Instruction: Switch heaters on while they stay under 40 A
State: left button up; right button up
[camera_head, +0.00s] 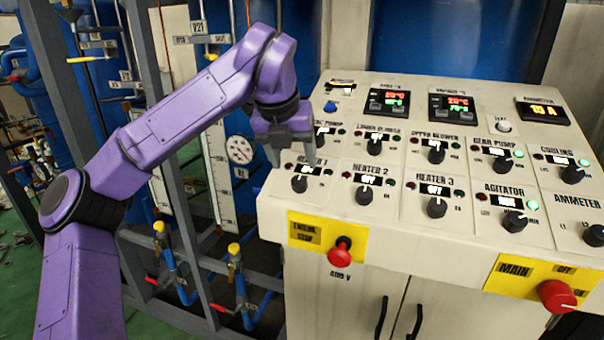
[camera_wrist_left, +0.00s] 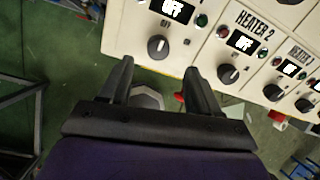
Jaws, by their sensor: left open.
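The HEATER 1 knob (camera_head: 299,184), HEATER 2 knob (camera_head: 362,194) and HEATER 3 knob (camera_head: 436,207) sit in the panel's front row. The small displays above them seem to read OFF, and their green lamps look dark. The yellow ammeter display (camera_head: 543,111) seems to read about 10 A. My left gripper (camera_head: 294,162) is open and empty, pointing down just above the HEATER 1 knob. In the left wrist view the HEATER 1 knob (camera_wrist_left: 158,47) lies beyond and between the spread fingers (camera_wrist_left: 158,80), not touched. HEATER 2's knob (camera_wrist_left: 228,74) is beside it.
Lit green lamps show at the gear pump knob (camera_head: 502,164), cooling knob (camera_head: 572,173) and agitator knob (camera_head: 515,221). Pipes and a frame (camera_head: 180,240) stand left of the panel.

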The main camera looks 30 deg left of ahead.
aim_at(298, 180)
pick_arm(q)
jog(key=x, duration=0.6)
jog(key=shift+w+a+f+p, duration=0.25)
jog(key=shift+a+f+p, duration=0.05)
jog(key=shift+p, duration=0.05)
jog(key=shift+s+d, duration=0.1)
jog(key=c, duration=1)
jog(key=shift+c, duration=0.2)
